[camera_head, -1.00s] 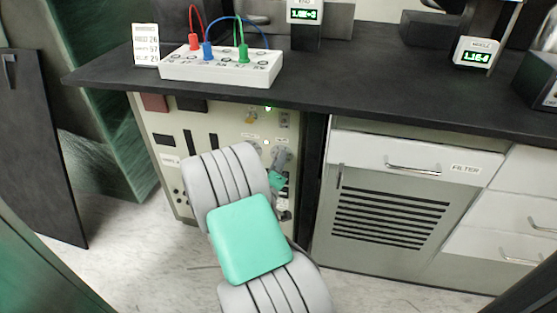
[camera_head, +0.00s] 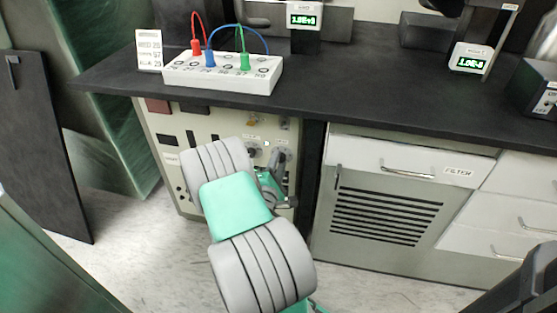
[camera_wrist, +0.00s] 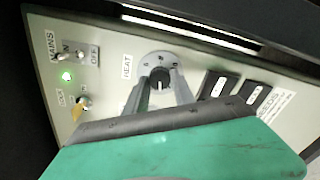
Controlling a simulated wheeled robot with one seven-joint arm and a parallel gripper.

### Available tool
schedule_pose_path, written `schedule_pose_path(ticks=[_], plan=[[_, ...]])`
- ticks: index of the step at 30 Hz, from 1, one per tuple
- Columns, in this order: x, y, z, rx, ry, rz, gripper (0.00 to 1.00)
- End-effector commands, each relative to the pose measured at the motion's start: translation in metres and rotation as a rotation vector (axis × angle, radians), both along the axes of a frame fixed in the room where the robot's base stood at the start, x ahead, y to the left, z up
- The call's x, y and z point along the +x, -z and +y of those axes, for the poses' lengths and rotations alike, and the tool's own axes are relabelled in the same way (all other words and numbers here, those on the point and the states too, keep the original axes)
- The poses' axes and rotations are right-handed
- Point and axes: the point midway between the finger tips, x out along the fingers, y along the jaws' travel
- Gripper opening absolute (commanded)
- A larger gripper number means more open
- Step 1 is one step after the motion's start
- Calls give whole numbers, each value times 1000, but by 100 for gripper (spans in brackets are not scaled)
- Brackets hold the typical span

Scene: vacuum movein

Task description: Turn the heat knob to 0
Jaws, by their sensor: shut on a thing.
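The heat knob (camera_wrist: 160,76) is a small dark round knob with a pale pointer line, on a grey ring dial beside the HEAT label (camera_wrist: 127,66) in the wrist view. The pointer looks roughly upright in that view; the dial's numbers are too small to read surely. My gripper (camera_wrist: 160,88) is shut on the knob, one grey finger on each side. In the head view my gripper (camera_head: 275,162) is at the front of the cream control panel (camera_head: 170,140) under the bench; the knob is hidden there.
The MAINS switch (camera_wrist: 87,52), a lit green lamp (camera_wrist: 66,76) and a yellowish lock key (camera_wrist: 82,104) lie left of the knob. Dark rocker switches (camera_wrist: 216,88) sit close on its right. The black bench top (camera_head: 350,105) overhangs the panel.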

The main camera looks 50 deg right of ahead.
Motion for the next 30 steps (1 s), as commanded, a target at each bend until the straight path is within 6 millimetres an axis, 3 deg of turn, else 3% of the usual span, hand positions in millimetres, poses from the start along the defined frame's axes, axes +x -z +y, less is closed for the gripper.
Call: schedule_pose_path(ticks=[15,30], plan=[[-1,1,0,-162,1,382,0],[-1,2,0,-212,1,498,0]])
